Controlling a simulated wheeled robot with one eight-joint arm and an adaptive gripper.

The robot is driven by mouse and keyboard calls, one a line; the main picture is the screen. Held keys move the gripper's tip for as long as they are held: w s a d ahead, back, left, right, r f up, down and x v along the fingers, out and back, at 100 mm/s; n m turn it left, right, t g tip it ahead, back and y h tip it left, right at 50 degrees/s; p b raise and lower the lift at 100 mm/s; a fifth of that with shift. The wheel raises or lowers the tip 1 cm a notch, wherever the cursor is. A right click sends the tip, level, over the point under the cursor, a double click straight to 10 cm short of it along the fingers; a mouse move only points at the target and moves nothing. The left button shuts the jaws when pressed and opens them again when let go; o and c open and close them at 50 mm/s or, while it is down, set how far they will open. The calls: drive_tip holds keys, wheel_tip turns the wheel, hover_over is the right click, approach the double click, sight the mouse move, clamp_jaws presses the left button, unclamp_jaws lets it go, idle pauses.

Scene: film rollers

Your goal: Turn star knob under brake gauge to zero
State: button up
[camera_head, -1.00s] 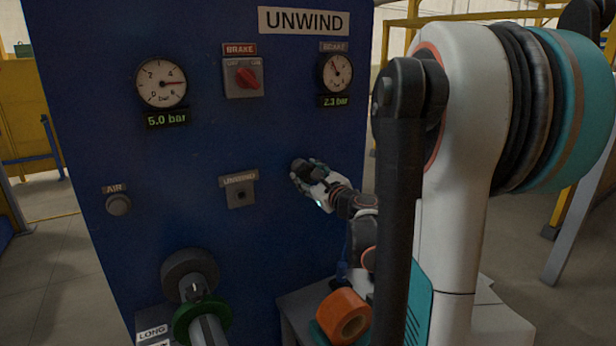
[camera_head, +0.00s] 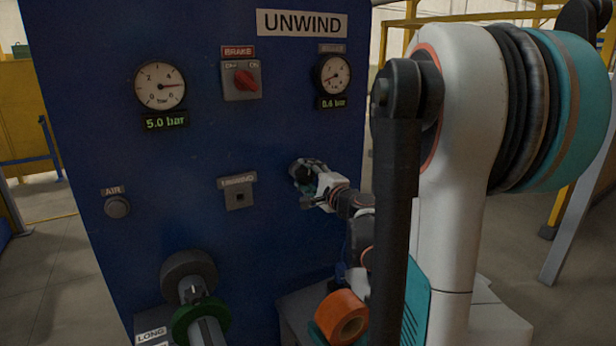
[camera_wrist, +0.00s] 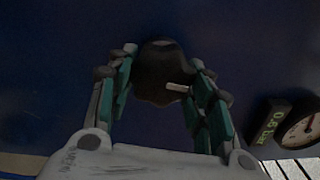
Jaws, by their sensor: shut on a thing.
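In the wrist view the gauge (camera_wrist: 300,130) shows at the right edge. The dark star knob (camera_wrist: 160,72) sits between my gripper's fingers (camera_wrist: 161,85) in the wrist view, with a pale mark on its right side. My gripper (camera_head: 305,178) is shut on the knob at the panel. In the head view the fingers mostly hide the knob.
The left gauge (camera_head: 160,85) reads 5.0 bar. A red brake switch (camera_head: 243,80), an AIR knob (camera_head: 117,207) and a small grey box (camera_head: 239,196) are on the panel. A green-ringed roller (camera_head: 200,315) juts out at lower left; an orange roll (camera_head: 342,318) lies below my arm.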

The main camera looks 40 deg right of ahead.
drive_tip(key=shift+n, duration=1.1)
drive_tip(key=o, duration=1.1)
drive_tip(key=v, duration=1.2)
drive_tip(key=shift+a, duration=0.1)
